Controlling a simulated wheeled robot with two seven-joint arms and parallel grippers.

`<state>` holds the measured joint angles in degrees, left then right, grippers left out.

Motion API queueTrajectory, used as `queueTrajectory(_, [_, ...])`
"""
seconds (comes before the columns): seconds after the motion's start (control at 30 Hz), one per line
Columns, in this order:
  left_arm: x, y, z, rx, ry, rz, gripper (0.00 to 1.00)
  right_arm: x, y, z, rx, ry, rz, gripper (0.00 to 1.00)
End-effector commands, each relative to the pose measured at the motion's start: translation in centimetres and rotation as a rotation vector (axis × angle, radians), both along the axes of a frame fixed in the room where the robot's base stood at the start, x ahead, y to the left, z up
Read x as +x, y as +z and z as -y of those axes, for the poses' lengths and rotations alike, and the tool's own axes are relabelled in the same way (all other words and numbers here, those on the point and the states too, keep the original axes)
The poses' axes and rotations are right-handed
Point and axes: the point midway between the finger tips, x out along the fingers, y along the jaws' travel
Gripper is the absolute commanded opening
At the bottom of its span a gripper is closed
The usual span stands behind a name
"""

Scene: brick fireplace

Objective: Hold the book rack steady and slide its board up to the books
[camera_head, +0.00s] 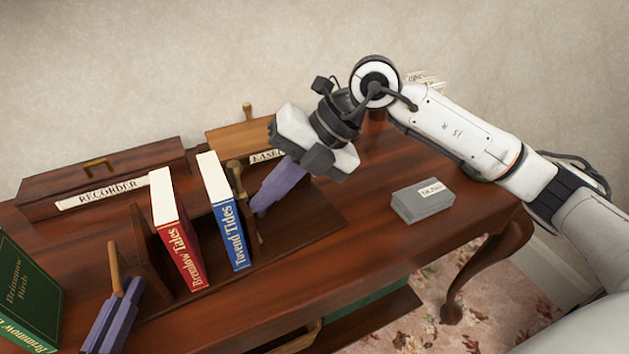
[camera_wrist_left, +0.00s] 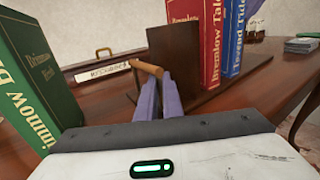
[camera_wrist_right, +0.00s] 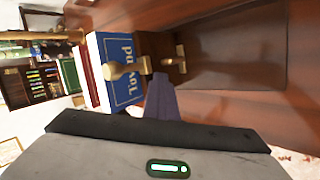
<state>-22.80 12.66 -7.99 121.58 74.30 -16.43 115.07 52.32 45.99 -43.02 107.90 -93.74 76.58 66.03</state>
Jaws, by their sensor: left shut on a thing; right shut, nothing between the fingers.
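The dark wooden book rack has a fixed end (camera_head: 150,250) on the left and a base (camera_head: 300,228) reaching right. A red book (camera_head: 177,235) and a blue book (camera_head: 225,215) stand upright on it, with a gap between their tops. The sliding board (camera_head: 243,205) stands just right of the blue book; whether they touch is unclear. My left gripper (camera_head: 112,305) is shut on the peg (camera_wrist_left: 148,68) at the rack's left end. My right gripper (camera_head: 260,208) is shut and empty, its fingertips against or close to the board's right side, near its knob (camera_wrist_right: 122,68).
A green book (camera_head: 25,295) stands at the left front, close to my left gripper. A recorder case (camera_head: 100,175) and a labelled wooden box (camera_head: 235,137) lie behind the rack. The table's front edge is near.

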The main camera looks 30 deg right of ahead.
Motion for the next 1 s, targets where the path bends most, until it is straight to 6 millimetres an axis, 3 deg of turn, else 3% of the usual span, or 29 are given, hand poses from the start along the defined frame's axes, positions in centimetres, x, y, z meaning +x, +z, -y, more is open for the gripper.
queueTrajectory(1.0, [-0.1,0.0,0.3,-0.003,-0.009,-0.001,0.00,-0.5,0.1,-3.9,0.006,0.008,-0.001,0.00])
